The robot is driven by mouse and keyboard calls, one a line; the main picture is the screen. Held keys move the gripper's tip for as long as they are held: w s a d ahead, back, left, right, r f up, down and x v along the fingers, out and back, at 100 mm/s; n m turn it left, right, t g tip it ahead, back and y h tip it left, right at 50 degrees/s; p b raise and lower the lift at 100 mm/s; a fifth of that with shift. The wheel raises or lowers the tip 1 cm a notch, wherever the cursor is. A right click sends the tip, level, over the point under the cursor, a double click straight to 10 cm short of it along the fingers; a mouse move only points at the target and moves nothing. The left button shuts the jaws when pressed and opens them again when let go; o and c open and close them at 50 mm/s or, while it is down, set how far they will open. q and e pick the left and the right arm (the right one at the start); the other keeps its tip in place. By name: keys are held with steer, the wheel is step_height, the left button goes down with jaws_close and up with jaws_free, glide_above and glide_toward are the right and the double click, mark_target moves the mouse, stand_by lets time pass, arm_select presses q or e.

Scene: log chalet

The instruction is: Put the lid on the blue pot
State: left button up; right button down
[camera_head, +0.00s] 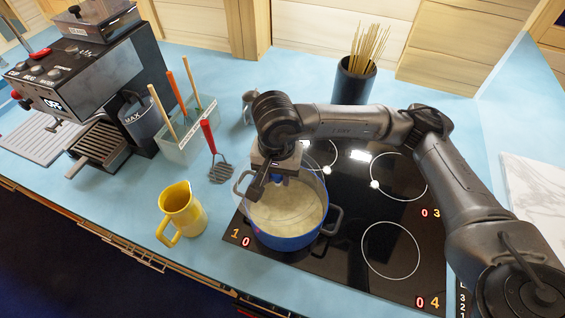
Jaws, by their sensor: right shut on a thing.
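The blue pot (290,243) stands on the front left ring of the black cooktop, with pale contents inside and dark handles at its sides. A clear glass lid (311,190) with a blue knob is over the pot. My right gripper (272,180) is shut on the lid's knob from above. The lid looks set slightly toward the back of the pot; I cannot tell whether it touches the rim. The gripper and arm hide part of the lid and the pot's far side. My left gripper is not in view.
A yellow jug (181,212) stands left of the cooktop (345,265). A red-handled masher (220,170) lies beside a utensil holder (190,140). A coffee machine (95,75) is at the left. A dark pasta container (353,82) stands behind. The right rings are bare.

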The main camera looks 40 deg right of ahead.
steer(key=shift+s+d+r+m+p, duration=0.15)
steer(key=shift+s+d+r+m, duration=0.15)
steer(key=shift+m, duration=0.25)
steer(key=shift+s+d+r+m+p, duration=0.15)
steer(key=shift+s+d+m, duration=0.2)
steer(key=shift+m, duration=0.2)
steer(key=shift+s+d+m, duration=0.1)
steer(key=shift+s+m, duration=0.1)
steer(key=shift+m, duration=0.2)
steer(key=shift+f+b, duration=0.2)
steer(key=shift+b, duration=0.45)
step_height(320, 180, down, 5)
steer(key=b, duration=0.5)
steer(key=shift+r, duration=0.2)
steer(key=shift+f+b, duration=0.95)
steer(key=shift+b, duration=0.15)
